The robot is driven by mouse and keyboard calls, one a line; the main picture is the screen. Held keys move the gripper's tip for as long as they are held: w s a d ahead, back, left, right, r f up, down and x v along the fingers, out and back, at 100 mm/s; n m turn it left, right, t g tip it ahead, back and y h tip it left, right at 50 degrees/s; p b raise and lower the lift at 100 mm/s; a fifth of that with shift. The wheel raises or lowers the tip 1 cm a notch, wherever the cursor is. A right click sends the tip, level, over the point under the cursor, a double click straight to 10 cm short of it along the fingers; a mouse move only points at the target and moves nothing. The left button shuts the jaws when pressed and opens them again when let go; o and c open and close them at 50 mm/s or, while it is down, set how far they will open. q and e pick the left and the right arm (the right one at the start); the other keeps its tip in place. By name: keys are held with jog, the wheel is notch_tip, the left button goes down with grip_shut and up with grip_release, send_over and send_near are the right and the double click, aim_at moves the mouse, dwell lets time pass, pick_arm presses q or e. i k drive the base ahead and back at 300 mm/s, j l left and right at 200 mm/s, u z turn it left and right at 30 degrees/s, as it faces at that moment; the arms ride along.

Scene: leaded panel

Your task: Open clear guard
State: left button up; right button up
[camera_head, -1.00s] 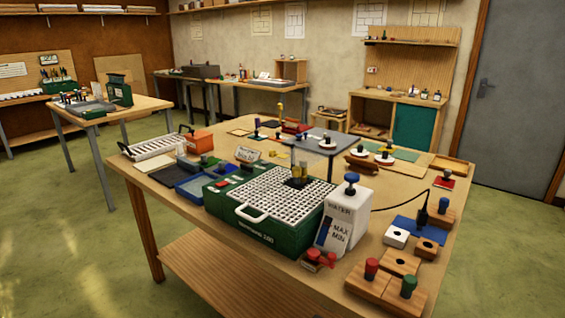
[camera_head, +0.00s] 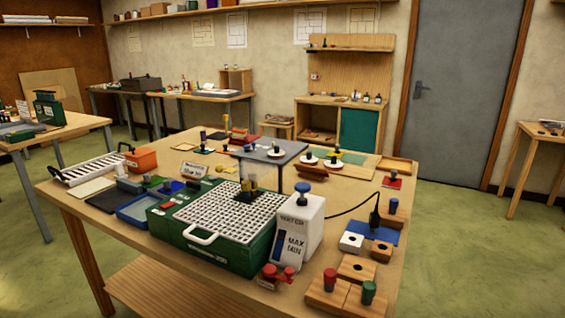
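A green grinder (camera_head: 165,232) with a white grid top (camera_head: 205,212) and a white front handle (camera_head: 201,238) stands on the near table. A white water tank (camera_head: 304,222) with a blue knob (camera_head: 303,188) stands at the grinder's right side. Neither of my grippers is in view.
The wooden table (camera_head: 400,215) carries wooden blocks (camera_head: 327,297) with red and green knobs at front right. A blue tray (camera_head: 138,210), an orange box (camera_head: 141,159) and a white rack (camera_head: 92,167) are at left. Green floor (camera_head: 470,260) is clear on the right.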

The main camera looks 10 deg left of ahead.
aim_at(219, 168)
jog(key=i+j+z, duration=0.15)
jog(key=j+z, duration=0.55)
jog(key=i+j+z, duration=0.15)
jog(key=j, duration=0.35)
jog(key=j+z, duration=0.2)
jog(key=j, duration=0.3)
jog(key=j+z, duration=0.1)
jog(key=j, duration=0.85)
